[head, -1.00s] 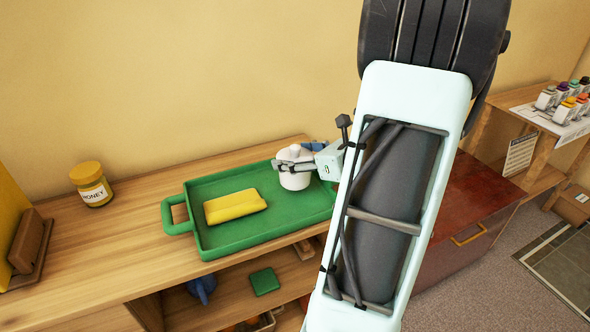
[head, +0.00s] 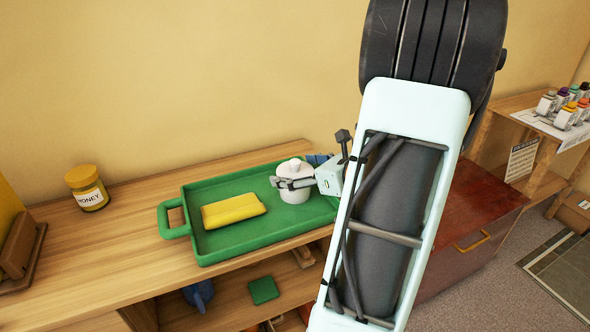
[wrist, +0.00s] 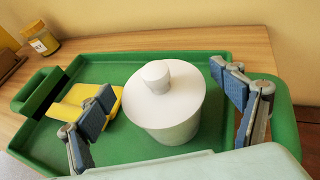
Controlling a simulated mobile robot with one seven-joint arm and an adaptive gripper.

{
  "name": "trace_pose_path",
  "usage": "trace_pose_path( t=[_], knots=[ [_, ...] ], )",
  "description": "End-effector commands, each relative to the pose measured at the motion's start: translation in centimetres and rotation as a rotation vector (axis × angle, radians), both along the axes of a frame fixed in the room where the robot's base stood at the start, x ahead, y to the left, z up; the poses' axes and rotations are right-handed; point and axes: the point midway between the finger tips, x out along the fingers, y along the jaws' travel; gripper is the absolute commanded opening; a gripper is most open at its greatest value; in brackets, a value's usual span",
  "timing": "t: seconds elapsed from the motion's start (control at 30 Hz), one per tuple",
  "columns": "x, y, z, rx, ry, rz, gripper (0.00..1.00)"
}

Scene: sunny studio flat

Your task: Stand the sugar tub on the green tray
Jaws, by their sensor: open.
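The white sugar tub (head: 295,190), with a knobbed lid, stands upright on the right part of the green tray (head: 235,246). It also shows in the wrist view (wrist: 165,105), centred between the fingers. My gripper (wrist: 165,118) is open around the tub, with visible gaps to the blue-padded fingers on both sides. In the head view my gripper (head: 297,183) reaches the tub from the right, and my arm hides part of the tray's right end.
A folded yellow cloth (head: 233,210) lies on the tray left of the tub. A honey jar (head: 87,188) stands on the wooden counter (head: 110,240) to the left. The wall rises close behind the counter. Small paint bottles (head: 567,112) stand far right.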

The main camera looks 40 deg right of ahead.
Motion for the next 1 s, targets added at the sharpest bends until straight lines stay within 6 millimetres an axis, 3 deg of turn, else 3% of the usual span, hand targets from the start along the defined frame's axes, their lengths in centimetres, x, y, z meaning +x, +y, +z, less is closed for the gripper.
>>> trace_pose_path(
  t=[0.2, 0.7, 1.0],
  knots=[
    [0.0, 0.0, 0.7, 0.0, 0.0, -0.001, 0.86],
    [-9.1, -1.5, 4.3, -0.001, -0.001, -0.004, 0.86],
    [-11.0, -1.7, 5.0, 0.0, 0.0, 0.0, 0.86]
  ],
)
